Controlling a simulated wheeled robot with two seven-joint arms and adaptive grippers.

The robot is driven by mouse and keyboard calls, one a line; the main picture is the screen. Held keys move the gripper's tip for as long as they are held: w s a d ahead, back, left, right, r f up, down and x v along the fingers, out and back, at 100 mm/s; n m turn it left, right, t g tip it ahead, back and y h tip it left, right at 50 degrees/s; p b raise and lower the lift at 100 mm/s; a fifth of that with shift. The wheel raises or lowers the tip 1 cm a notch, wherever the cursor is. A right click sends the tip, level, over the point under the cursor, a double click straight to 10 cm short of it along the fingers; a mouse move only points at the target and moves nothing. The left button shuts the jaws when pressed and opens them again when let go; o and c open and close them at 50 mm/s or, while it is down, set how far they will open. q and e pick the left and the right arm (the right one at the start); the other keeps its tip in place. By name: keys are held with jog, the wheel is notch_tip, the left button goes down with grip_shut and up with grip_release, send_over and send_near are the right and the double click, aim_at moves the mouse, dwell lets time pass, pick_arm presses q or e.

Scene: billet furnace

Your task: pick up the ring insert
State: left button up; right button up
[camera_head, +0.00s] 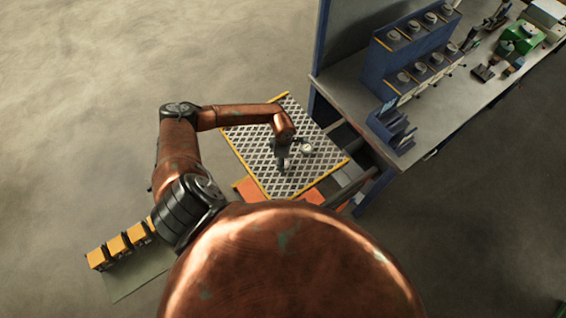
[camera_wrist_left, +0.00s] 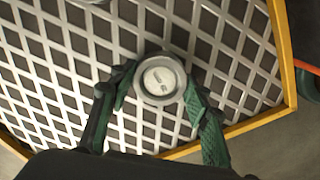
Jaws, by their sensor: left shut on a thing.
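A round grey ring insert (camera_wrist_left: 160,78) with a pale, marked centre sits between the fingertips of my left gripper (camera_wrist_left: 159,88) in the left wrist view. The green-padded fingers are shut on it from both sides. In the head view my left gripper (camera_head: 282,163) points down over the mesh-topped table, and the held ring is hidden there. I cannot tell whether the ring touches the mesh. Another round pale piece (camera_head: 306,147) lies on the mesh just right of the gripper. My right gripper is not in view.
The mesh table (camera_head: 246,144) has yellow edges. A blue-framed workbench (camera_head: 350,84) stands to its right, with a blue rack (camera_head: 378,62) of several round parts. Several orange blocks (camera_head: 118,245) stand at lower left. The floor at upper left is clear.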

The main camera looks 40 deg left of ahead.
pick_arm(q)
jog(key=c, duration=0.8)
grip_shut()
jog(key=shift+w+r, duration=0.1)
